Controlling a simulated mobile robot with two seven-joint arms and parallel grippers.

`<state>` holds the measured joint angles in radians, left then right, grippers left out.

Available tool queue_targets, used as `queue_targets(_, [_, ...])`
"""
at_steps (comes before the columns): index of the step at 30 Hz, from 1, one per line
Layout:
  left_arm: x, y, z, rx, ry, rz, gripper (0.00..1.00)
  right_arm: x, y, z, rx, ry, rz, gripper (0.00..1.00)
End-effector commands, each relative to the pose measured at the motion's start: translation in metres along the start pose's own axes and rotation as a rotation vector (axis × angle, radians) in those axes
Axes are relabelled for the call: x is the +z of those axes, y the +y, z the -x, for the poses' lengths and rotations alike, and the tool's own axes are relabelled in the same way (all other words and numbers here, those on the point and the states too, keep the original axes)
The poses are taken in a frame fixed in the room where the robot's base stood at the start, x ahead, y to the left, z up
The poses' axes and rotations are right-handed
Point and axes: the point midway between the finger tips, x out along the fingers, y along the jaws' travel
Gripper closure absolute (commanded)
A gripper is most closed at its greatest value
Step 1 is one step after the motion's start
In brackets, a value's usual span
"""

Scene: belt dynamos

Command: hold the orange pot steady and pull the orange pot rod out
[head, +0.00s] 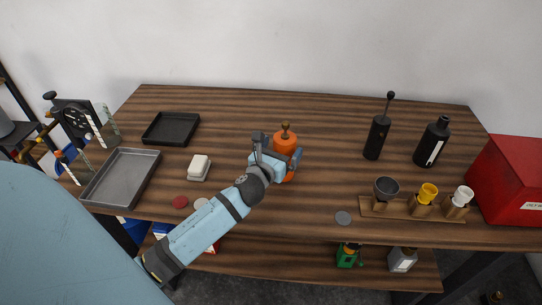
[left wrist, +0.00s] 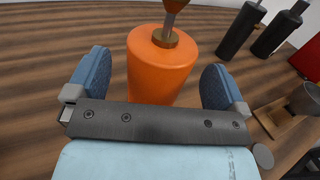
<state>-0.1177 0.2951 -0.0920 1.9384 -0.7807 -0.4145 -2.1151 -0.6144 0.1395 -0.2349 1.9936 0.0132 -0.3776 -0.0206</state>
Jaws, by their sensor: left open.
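The orange pot (head: 287,142) stands upright on the wooden table, near its middle. Its rod (head: 285,128) sticks up from the top with a brownish knob. In the left wrist view the orange pot (left wrist: 160,66) shows between my two blue fingers, with a brass collar and the lower part of the rod (left wrist: 169,22) above it. My left gripper (head: 279,158) is open, with its fingers on either side of the pot; gaps show between the fingers and the pot. The gripper hides part of the pot's lower side in the head view. My right gripper is not in view.
A black pot with a rod (head: 377,137) and a black bottle (head: 432,142) stand to the right. A wooden rack (head: 412,210) holds several cups, beside a red box (head: 515,180). A grey tray (head: 120,178), black tray (head: 171,128) and white block (head: 199,166) lie left. Table behind the pot is clear.

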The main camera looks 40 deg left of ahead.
Motion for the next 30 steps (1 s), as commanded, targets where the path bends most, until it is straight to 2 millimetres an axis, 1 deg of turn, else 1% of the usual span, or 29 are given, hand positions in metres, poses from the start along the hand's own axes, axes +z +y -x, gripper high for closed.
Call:
queue_targets(1, [0.001,0.0,-0.008,0.001,-0.001,0.001,0.01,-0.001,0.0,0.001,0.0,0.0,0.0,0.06])
queue_targets(3, [0.001,0.0,-0.016,0.0,-0.001,0.002,0.01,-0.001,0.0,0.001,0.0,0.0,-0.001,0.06])
queue_targets(6, [0.0,0.0,-0.023,0.0,0.0,0.001,0.01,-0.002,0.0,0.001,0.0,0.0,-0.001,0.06])
queue_targets(10, [0.0,0.0,-0.027,0.0,0.0,0.001,0.01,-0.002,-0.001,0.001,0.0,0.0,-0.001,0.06])
queue_targets(17, [0.0,0.0,-0.028,0.0,0.0,0.001,0.01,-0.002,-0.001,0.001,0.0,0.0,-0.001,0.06])
queue_targets(20, [0.0,0.0,-0.028,0.0,0.0,0.001,0.22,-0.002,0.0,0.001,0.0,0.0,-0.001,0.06])
queue_targets(21, [0.0,0.0,-0.027,0.0,0.0,0.002,0.31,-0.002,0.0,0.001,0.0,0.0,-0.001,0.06])
queue_targets(23, [0.0,0.0,-0.027,0.0,0.0,0.002,0.45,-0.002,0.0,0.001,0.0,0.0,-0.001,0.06])
queue_targets(24, [0.0,0.0,-0.027,0.0,0.0,0.002,0.54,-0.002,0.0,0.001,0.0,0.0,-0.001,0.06])
queue_targets(26, [0.0,0.0,-0.027,0.0,0.0,0.002,0.68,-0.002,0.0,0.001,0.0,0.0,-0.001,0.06])
queue_targets(27, [0.0,0.0,-0.027,0.0,0.0,0.002,0.76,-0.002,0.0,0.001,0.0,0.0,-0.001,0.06])
queue_targets(30, [0.0,0.0,-0.027,0.0,0.001,0.002,0.76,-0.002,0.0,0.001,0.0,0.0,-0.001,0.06])
